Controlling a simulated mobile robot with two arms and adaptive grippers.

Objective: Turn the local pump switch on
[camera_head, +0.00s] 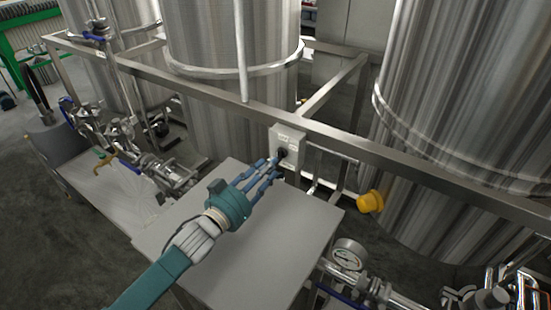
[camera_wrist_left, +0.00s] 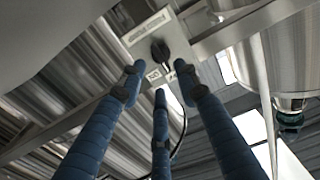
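The local pump switch is a grey box (camera_head: 287,146) with a black rotary knob (camera_head: 282,153), fixed to the steel frame rail in front of the tanks. In the left wrist view the knob (camera_wrist_left: 160,50) sits on the box's light plate (camera_wrist_left: 176,38), with labels near it. My left gripper (camera_head: 274,168) has three blue fingers pointing at the box. In the left wrist view the fingers (camera_wrist_left: 160,85) are spread, with their tips just below the knob and nothing between them. I cannot tell whether a fingertip touches the box. My right gripper is not in view.
A flat grey table top (camera_head: 250,240) lies under my left arm. Steel tanks (camera_head: 235,110) stand behind the frame rail (camera_head: 210,92). A yellow cap (camera_head: 370,201) juts out right of the switch. A pressure gauge (camera_head: 349,253) and pipes are at lower right, valves (camera_head: 122,130) at left.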

